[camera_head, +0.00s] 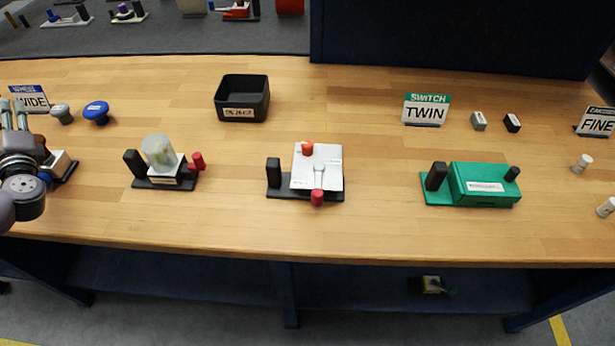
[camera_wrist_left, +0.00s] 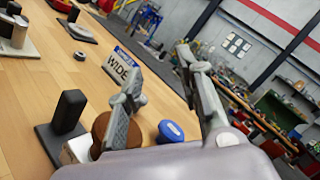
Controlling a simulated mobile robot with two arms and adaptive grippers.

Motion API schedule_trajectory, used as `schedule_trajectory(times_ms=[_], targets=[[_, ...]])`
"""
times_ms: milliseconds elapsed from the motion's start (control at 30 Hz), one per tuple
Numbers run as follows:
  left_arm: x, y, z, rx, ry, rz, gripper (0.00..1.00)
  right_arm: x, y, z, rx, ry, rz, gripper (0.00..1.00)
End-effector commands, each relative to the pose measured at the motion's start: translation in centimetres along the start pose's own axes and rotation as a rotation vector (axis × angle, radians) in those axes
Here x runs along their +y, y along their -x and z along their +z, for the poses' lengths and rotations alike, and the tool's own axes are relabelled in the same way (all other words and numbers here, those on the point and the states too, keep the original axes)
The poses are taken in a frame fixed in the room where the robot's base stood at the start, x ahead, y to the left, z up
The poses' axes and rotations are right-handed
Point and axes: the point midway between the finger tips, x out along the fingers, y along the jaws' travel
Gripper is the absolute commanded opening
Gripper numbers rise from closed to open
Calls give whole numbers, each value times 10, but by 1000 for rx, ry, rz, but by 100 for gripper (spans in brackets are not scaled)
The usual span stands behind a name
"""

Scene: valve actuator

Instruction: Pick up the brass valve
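My left gripper (camera_head: 13,106) is at the far left edge of the bench. In the left wrist view its two fingers (camera_wrist_left: 159,68) stand apart with nothing between the tips. A brown, round, knob-like part (camera_wrist_left: 104,129) is beside and partly behind one finger; I cannot tell whether they touch. It sits by a metal block on a dark base with a black post (camera_wrist_left: 69,111). This fixture also shows in the head view (camera_head: 62,163), partly hidden by my left arm. I cannot tell for sure whether the brown part is the brass valve. My right gripper is out of view.
A blue knob (camera_head: 96,111) and a grey knob (camera_head: 61,113) lie by the WIDE sign (camera_head: 28,98). A black bin (camera_head: 243,84) stands at the back. Fixtures with a clear cup (camera_head: 158,152), white plate (camera_head: 328,173) and green box (camera_head: 484,184) stand rightward. The front edge is clear.

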Motion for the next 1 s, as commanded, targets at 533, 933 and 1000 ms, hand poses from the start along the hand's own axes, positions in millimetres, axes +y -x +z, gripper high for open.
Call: schedule_trajectory(times_ms=[533,933,1000], targets=[[-288,219,-207,317,13,-777,33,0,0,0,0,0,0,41],[-224,400,-293,389,-458,-663,33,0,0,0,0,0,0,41],[-216,419,-295,396,-538,-639,33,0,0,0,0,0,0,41]])
